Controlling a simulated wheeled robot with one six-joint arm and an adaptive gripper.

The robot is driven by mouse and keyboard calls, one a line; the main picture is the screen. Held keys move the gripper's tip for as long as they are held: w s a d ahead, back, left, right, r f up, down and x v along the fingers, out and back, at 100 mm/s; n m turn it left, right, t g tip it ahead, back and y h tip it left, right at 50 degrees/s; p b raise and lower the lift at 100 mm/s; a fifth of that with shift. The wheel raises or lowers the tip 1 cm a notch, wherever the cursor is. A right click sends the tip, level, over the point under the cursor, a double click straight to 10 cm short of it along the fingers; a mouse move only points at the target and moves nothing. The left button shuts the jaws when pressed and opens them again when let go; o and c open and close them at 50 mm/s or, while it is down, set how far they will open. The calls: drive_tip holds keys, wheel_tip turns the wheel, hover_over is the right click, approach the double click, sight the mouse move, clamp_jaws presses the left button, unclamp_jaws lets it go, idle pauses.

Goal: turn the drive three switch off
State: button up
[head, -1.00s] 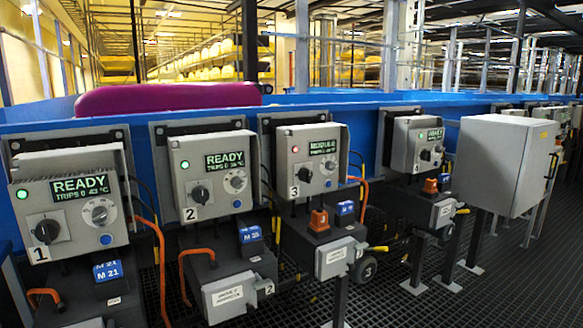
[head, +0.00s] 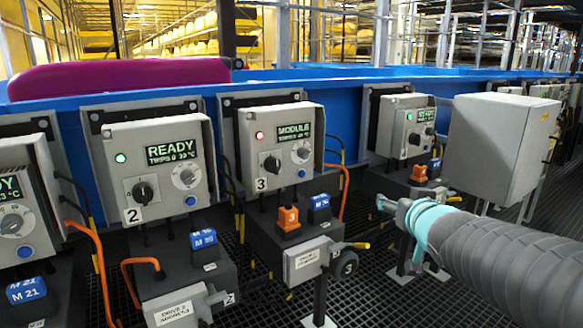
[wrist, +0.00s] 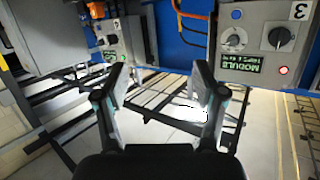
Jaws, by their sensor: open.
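The drive three box (head: 283,178) is a grey control box marked 3. It has a red lit lamp (head: 259,136), a display reading MODULE, a black rotary switch (head: 271,163), a grey dial (head: 300,152) and a blue button. The exact switch setting is too small to read. In the wrist view the box shows upside down at the right, with its switch (wrist: 281,37) and red lamp. My gripper (head: 386,204) is to the right of the box, apart from it. In the wrist view its two fingers (wrist: 160,80) are spread and nothing is between them.
Box 2 (head: 153,160) with a green lamp stands left, and another similar box (head: 408,125) stands right. A grey cabinet (head: 490,140) stands behind my arm.

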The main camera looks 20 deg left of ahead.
drive_tip(key=w+a+r+n+y, duration=0.1)
drive_tip(key=w+a+n+y, duration=0.3)
drive_tip(key=a, duration=0.6)
drive_tip(key=n+g+y, duration=0.2)
drive_tip(key=g+y, duration=0.2)
drive_tip(key=y, duration=0.2)
approach(278, 167)
drive_tip(key=x, duration=0.9)
drive_tip(key=shift+w+a+p, duration=0.25)
drive_tip(key=shift+a+p, duration=0.05)
drive_tip(key=shift+p, duration=0.1)
drive_tip(key=c, duration=1.1)
